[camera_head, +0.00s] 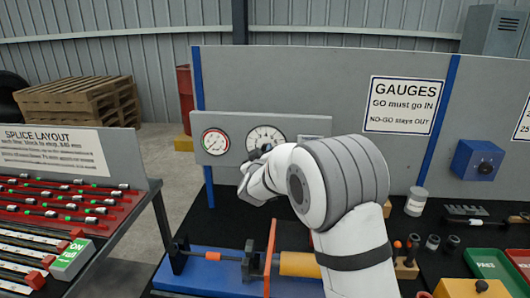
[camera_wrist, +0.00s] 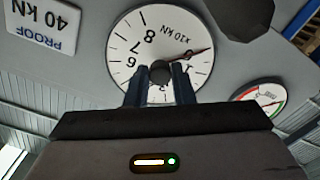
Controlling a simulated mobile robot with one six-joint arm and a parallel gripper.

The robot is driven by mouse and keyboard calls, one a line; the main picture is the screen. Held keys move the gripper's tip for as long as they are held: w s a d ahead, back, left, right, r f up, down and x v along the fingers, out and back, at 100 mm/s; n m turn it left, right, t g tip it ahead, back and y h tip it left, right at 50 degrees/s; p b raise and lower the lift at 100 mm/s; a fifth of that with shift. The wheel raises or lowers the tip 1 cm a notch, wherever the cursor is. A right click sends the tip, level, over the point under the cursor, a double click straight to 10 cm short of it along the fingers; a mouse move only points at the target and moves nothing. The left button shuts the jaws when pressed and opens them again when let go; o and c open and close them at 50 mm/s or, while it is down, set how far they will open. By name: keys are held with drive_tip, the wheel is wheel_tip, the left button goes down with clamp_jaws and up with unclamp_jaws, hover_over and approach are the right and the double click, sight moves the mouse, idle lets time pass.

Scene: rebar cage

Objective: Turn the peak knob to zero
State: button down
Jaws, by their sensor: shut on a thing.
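The peak knob (camera_wrist: 160,73) is a dark round knob at the centre of a white dial (camera_wrist: 150,45) marked x10 kN, seen upside down in the wrist view. My gripper (camera_wrist: 160,80) has its two dark blue fingers on either side of the knob and is shut on it. A red pointer (camera_wrist: 195,52) runs from the knob to the upper right of the dial in that view. The fingers and gripper body hide the dial's lower part. In the head view the dial (camera_head: 265,134) is on the grey panel, with my gripper (camera_head: 257,153) against its lower part.
A smaller gauge with red and green bands (camera_head: 215,142) is left of the dial. A PROOF 40 kN label (camera_wrist: 42,22) is beside the dial. Below my arm are a blue fixture (camera_head: 225,270) and an orange upright (camera_head: 270,255). A blue box with a knob (camera_head: 477,160) is at right.

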drive_tip(key=shift+f, duration=0.2)
drive_tip(key=c, duration=1.2)
unclamp_jaws()
drive_tip(key=shift+r, duration=0.15)
drive_tip(key=shift+c, duration=0.2)
drive_tip(key=s+b, duration=0.2)
drive_tip(key=s, duration=0.5)
drive_tip(key=shift+s+a, duration=0.15)
drive_tip(key=shift+s, duration=0.25)
